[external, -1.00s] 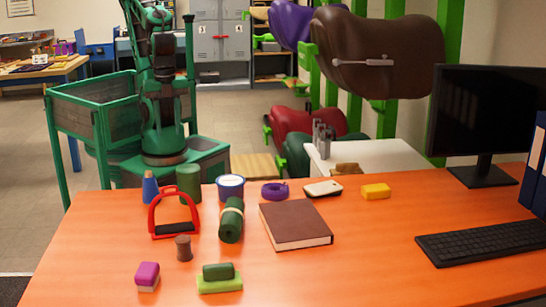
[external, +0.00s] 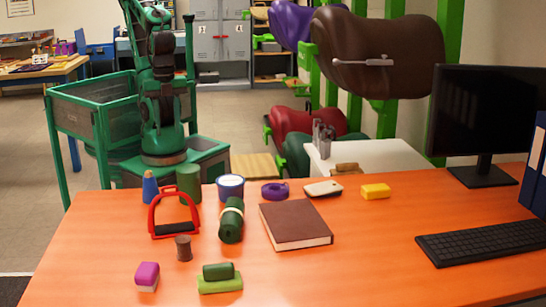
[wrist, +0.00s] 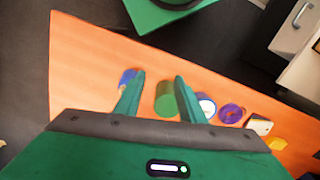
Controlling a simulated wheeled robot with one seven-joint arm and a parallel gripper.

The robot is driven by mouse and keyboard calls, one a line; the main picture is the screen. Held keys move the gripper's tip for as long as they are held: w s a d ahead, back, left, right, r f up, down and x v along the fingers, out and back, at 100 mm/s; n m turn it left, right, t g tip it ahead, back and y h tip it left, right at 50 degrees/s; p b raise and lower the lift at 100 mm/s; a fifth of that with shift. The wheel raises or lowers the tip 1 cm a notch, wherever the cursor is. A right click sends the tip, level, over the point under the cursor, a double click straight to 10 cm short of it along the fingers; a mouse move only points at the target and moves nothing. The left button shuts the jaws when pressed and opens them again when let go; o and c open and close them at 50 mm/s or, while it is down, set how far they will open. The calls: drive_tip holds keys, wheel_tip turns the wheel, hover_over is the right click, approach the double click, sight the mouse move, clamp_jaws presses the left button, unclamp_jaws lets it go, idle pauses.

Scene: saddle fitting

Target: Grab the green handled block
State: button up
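The green handled block (external: 219,285), a light green base with a dark green rounded handle (external: 218,271) on top, sits upright near the front edge of the orange table. It is not visible in the wrist view. My gripper (wrist: 159,80) is open in the wrist view, its two green fingers spread with nothing held between them. A green cylinder (wrist: 166,101) shows beyond the fingers, apart from them as far as I can tell. In the external view my arm stands behind the table, far from the block, and I cannot make out its fingers.
Beside the block are a magenta-topped block (external: 147,276) and a brown cylinder (external: 184,248). Behind it stand a red stirrup (external: 154,216), a green roll (external: 231,220) and a brown book (external: 296,224). The table right of the block, before the keyboard (external: 485,242), is clear.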

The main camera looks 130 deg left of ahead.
idle(0.3)
drive_tip(key=shift+o, duration=0.8)
